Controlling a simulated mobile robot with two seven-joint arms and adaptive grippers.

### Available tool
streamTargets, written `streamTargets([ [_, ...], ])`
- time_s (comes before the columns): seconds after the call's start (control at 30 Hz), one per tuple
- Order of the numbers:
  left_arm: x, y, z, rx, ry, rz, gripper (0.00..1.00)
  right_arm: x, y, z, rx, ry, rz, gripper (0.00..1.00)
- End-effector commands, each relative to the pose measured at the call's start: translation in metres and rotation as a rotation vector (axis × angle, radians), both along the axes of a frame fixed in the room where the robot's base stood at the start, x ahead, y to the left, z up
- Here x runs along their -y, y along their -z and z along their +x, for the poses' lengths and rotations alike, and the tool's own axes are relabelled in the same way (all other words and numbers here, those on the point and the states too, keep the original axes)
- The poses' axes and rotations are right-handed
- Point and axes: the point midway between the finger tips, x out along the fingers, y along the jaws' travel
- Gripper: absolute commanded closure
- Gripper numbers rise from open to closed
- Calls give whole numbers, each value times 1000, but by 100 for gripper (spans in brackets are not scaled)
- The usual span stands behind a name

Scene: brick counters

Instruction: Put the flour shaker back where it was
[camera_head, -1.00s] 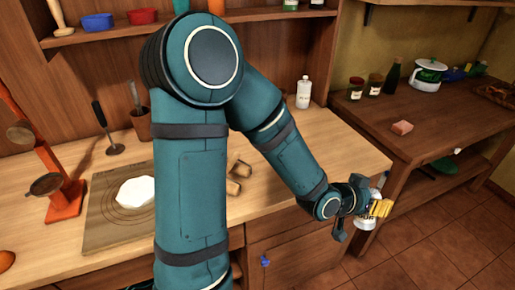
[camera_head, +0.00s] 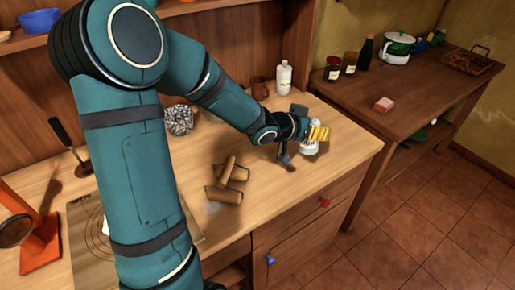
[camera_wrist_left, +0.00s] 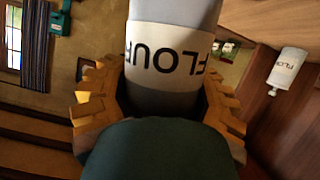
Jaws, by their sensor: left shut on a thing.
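My left gripper (camera_head: 318,132), with yellow fingers, is shut on the flour shaker (camera_head: 309,148) at the right end of the wooden counter. In the head view the shaker is a small white shape, mostly hidden by the fingers, and I cannot tell whether its base touches the counter. In the left wrist view the shaker (camera_wrist_left: 165,50) stands between the fingers, its FLOUR label reading upside down. A second white bottle (camera_head: 283,77) with a similar label stands at the back of the counter. It also shows in the left wrist view (camera_wrist_left: 288,70). My right gripper is out of view.
Brown wooden rolls (camera_head: 226,192) lie mid-counter. The counter (camera_head: 335,172) is bare around the gripper. A lower side table (camera_head: 410,95) holds jars, a pot and a pink block.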

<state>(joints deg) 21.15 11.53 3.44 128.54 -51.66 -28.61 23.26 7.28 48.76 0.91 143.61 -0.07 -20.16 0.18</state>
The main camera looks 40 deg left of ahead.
Motion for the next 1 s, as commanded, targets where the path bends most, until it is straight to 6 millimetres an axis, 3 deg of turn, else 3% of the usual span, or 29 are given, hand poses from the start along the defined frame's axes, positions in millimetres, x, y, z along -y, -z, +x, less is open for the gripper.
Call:
streamTargets([
  [0.23, -66, -17, 6, 51, 95, 64, 89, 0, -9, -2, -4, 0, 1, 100],
  [0.4, -119, -16, -8, 95, 192, 109, 89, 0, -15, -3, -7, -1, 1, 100],
  [0.5, -138, -13, -18, 117, 232, 124, 89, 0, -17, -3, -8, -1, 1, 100],
  [0.63, -149, -5, -25, 130, 256, 134, 89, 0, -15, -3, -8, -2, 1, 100],
  [0.83, -150, 32, -26, 132, 261, 133, 89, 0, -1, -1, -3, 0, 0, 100],
  [1.0, -150, 51, -26, 134, 260, 136, 89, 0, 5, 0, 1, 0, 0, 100],
])
